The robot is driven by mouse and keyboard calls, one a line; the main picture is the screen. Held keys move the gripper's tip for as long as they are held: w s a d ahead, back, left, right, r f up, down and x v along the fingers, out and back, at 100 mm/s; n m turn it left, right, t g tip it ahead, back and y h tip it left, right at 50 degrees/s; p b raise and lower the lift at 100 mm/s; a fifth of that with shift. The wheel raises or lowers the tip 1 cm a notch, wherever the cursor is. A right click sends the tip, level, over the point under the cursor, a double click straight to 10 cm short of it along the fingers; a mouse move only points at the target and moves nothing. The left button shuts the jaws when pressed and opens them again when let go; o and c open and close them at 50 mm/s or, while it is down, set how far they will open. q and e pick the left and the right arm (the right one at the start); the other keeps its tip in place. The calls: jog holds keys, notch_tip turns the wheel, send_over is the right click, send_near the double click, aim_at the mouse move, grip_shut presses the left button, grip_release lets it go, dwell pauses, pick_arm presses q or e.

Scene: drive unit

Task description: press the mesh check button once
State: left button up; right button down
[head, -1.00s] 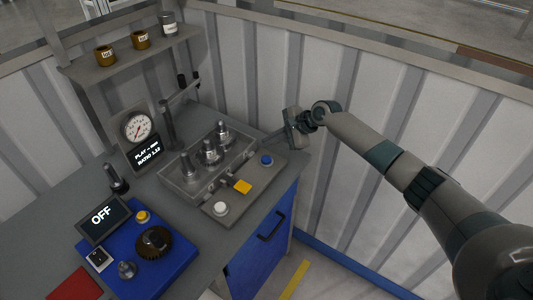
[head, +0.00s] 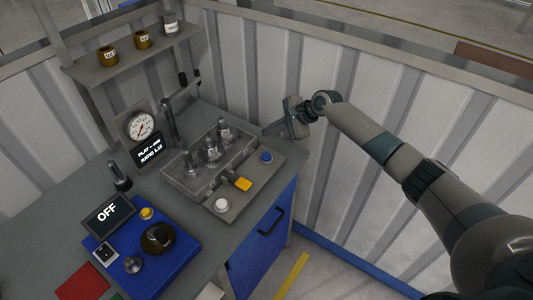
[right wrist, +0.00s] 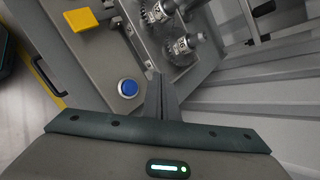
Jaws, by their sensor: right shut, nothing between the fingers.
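No label reading mesh check is legible. On the grey gear housing panel sit a round blue button (head: 266,157), a yellow square (head: 243,184) and a round white button (head: 222,204). The blue button (right wrist: 128,88) and yellow square (right wrist: 81,19) also show in the right wrist view. My right gripper (head: 268,132) is shut and empty, above and just behind the blue button in the head view. In the right wrist view its closed fingers (right wrist: 157,88) are right of the blue button, apart from it in the picture. My left gripper is out of view.
The open gear housing (head: 180,177) holds upright shafts. A gauge (head: 141,126) and a display (head: 150,151) stand behind it. A blue unit (head: 178,252) with an OFF screen (head: 108,214) and yellow button (head: 147,213) is at left. A corrugated wall (head: 330,150) is close to my right arm.

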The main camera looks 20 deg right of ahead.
notch_tip(320, 180, up, 8)
dwell(0.8)
